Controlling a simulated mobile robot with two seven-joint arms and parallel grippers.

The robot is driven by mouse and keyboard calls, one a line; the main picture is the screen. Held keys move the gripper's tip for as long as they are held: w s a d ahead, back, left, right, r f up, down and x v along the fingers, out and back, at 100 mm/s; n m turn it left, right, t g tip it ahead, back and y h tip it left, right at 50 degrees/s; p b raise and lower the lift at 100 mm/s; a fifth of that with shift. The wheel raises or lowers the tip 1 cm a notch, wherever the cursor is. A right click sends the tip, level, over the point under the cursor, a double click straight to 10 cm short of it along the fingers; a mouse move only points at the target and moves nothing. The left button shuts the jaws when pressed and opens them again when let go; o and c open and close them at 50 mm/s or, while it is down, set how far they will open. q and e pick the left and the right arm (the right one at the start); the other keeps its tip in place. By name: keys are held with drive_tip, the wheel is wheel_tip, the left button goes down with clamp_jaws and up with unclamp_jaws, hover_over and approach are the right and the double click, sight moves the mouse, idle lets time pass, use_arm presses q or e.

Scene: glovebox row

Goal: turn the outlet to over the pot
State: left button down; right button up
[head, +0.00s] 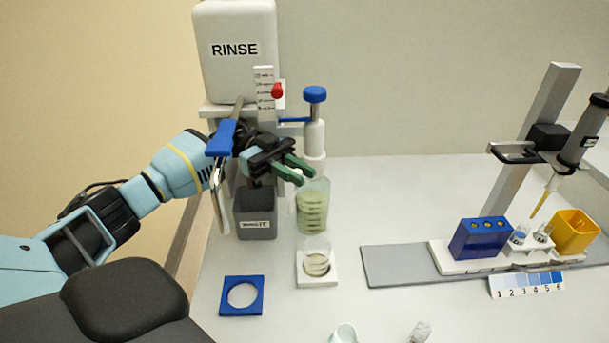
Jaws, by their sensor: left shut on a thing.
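My left gripper (298,171) has green fingertips and is shut on the outlet, a thin white spout (291,205) mostly hidden by the fingers. It belongs to a white dispenser with a blue knob (315,95), standing over a ribbed bottle of greenish liquid (313,212). The outlet's end appears to hang between the grey bin and this bottle, left of the small clear pot (317,262). The pot stands on a white square holder (317,282) in front of the bottle. My right gripper is not in view.
A white RINSE tank (235,50) stands behind my left arm, with a grey labelled bin (256,213) below. A blue square ring (242,295) lies in front. At right are a pipette stand (550,120), blue rack (481,238) and yellow box (574,232). The bench centre is mostly clear.

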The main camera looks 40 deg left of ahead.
use_arm(q)
drive_tip(key=shift+f, duration=0.1)
drive_tip(key=c, duration=1.3)
unclamp_jaws()
drive_tip(key=shift+c, duration=0.2)
